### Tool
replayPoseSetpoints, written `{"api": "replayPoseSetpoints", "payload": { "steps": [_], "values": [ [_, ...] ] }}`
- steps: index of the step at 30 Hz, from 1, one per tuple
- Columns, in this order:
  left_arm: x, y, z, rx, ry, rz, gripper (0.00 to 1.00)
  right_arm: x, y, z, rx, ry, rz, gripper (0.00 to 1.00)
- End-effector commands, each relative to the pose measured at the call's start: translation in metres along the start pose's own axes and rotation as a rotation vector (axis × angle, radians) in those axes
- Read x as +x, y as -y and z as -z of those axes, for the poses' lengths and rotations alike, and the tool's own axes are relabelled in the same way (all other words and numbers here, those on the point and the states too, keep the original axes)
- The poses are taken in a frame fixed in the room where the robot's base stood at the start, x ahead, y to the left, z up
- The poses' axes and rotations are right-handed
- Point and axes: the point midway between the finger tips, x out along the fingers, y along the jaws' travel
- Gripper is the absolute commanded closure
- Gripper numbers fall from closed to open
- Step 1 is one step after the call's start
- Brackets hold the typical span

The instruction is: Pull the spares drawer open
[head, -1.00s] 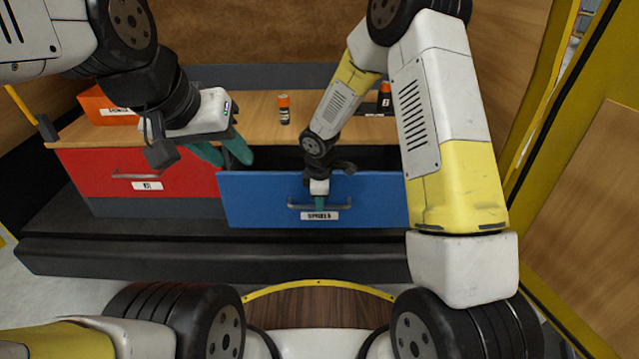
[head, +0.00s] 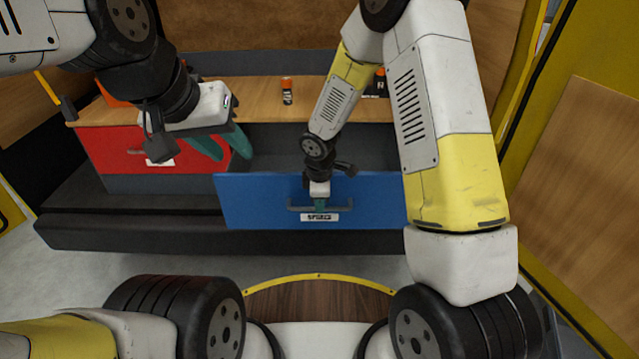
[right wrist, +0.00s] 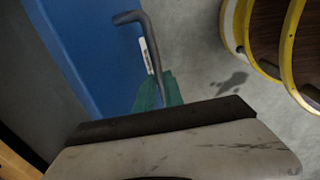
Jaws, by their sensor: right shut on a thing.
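The spares drawer has a blue front (head: 250,200) with a grey bar handle and a white label (head: 319,217). It stands pulled out from the bench, and its grey inside (head: 280,150) shows behind the front. My right gripper (head: 320,204) is shut on the drawer handle (head: 292,206). In the right wrist view, the green fingers (right wrist: 157,92) close around the handle (right wrist: 130,18), which runs along the blue front (right wrist: 85,45). My left gripper (head: 222,146) has its green fingers apart, empty, above the gap between the red drawer and the blue drawer.
A red drawer (head: 110,148) stands shut at the left. The wooden benchtop (head: 260,98) carries an orange-topped canister (head: 287,90) and an orange box (head: 112,90). A yellow-framed panel (head: 580,180) stands close on the right. Grey floor (head: 130,255) lies in front.

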Motion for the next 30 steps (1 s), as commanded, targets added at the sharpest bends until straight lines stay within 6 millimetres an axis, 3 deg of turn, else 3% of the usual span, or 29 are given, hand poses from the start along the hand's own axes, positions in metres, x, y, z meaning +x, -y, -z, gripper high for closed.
{"api": "replayPoseSetpoints", "payload": {
  "steps": [15,16,19,30],
  "values": [
    [0.0,0.0,0.0,0.0,0.0,0.0,0.64,-0.0011,0.0007,-0.0007,0.002,0.001,-0.002,1.0],
    [0.0,0.0,0.0,0.0,0.0,0.0,0.64,-0.0011,0.0008,-0.0007,0.002,0.001,-0.002,0.85],
    [0.0001,0.0,0.0,0.0,0.0,0.0,0.64,-0.001,0.0009,-0.0006,0.002,0.001,-0.002,0.66],
    [0.0,0.0,0.0,0.0,0.0,0.0,0.64,-0.0043,0.0009,-0.0002,0.002,-0.001,-0.002,0.66]
  ]
}}
